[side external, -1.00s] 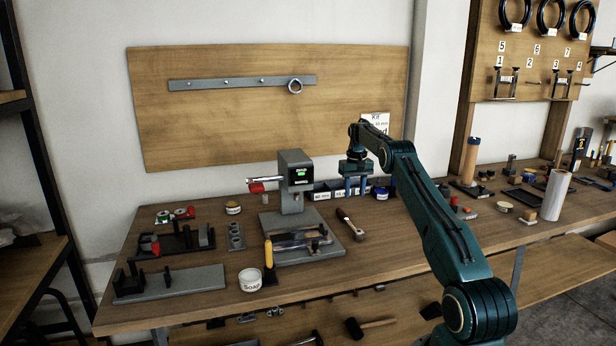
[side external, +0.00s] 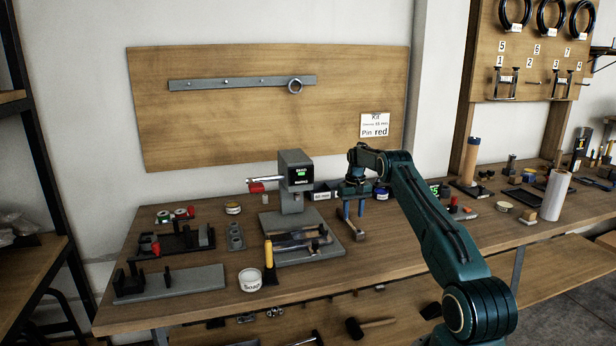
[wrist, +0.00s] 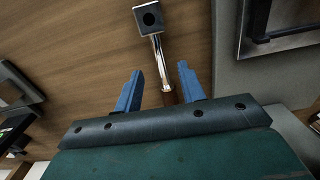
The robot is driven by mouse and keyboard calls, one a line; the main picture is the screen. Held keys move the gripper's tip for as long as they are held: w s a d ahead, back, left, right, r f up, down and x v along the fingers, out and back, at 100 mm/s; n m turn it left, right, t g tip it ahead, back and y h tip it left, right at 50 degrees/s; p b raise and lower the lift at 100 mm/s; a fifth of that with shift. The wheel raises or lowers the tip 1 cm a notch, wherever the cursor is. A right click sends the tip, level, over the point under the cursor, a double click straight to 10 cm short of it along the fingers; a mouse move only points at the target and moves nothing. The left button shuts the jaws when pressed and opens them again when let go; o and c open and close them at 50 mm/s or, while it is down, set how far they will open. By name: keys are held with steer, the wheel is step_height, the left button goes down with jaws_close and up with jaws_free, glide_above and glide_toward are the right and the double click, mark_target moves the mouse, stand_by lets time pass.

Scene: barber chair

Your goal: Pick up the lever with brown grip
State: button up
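The lever with the brown grip (side external: 357,236) lies on the bench to the right of the grey press base. In the wrist view its shiny metal shaft (wrist: 157,48) and square, holed head (wrist: 149,17) point away from me, and a bit of the brown grip shows near my fingers. My gripper (side external: 353,215) points down above the lever, with its blue fingers apart. In the wrist view the open fingers of my gripper (wrist: 160,69) are on either side of the lever, with nothing held. Part of the lever is hidden behind the fingers in the side view.
The grey press (side external: 292,190) stands left of my gripper, its base (side external: 275,255) close to the lever. A yellow-handled tool (side external: 268,254) and white tub (side external: 250,280) are further left. Bench front-right is clear.

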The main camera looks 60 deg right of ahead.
mark_target(352, 226)
steer(key=shift+f, duration=2.5)
steer(key=shift+c, duration=0.4)
jaws_close()
